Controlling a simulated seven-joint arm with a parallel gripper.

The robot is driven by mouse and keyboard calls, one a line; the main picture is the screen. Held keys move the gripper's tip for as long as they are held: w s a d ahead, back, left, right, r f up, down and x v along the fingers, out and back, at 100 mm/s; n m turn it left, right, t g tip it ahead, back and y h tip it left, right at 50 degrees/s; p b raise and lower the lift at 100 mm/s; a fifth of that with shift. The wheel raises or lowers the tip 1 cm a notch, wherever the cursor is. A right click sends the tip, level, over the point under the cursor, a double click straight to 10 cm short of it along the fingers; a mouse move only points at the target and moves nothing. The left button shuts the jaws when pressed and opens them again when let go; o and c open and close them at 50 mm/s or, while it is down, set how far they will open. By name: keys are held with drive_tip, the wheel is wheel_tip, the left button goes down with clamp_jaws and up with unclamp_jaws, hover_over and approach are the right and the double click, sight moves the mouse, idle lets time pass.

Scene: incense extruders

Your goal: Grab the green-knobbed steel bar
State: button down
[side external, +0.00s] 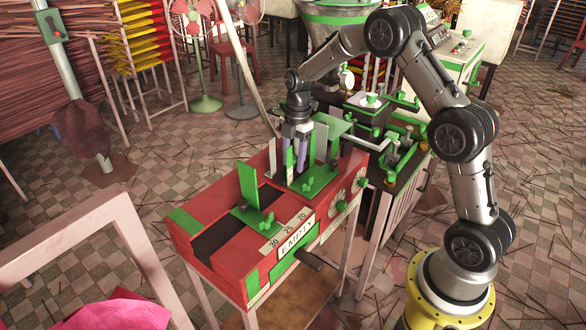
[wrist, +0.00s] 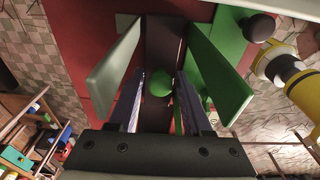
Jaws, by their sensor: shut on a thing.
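My gripper (side external: 291,160) points down over the red machine box in the side external view, its two fingers among upright green plates. In the wrist view, my gripper (wrist: 160,86) has its fingers on either side of a round green knob (wrist: 158,82) and is shut on it. The knob's steel bar is not clearly visible below it; the fingers and plates hide it. I cannot tell whether the bar is lifted or seated. Two tall plates, one on the left (wrist: 116,66) and one on the right (wrist: 218,72), flank the fingers closely.
The red box (side external: 195,233) carries a standing green plate (side external: 248,185), a numbered scale (side external: 287,232) and an "EMPTY" sign (side external: 297,236). Green-handled equipment (side external: 371,101) stands close behind.

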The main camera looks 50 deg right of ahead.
drive_tip(key=shift+w+r, duration=0.1)
drive_tip(key=shift+r, duration=0.05)
drive_tip(key=shift+r, duration=0.1)
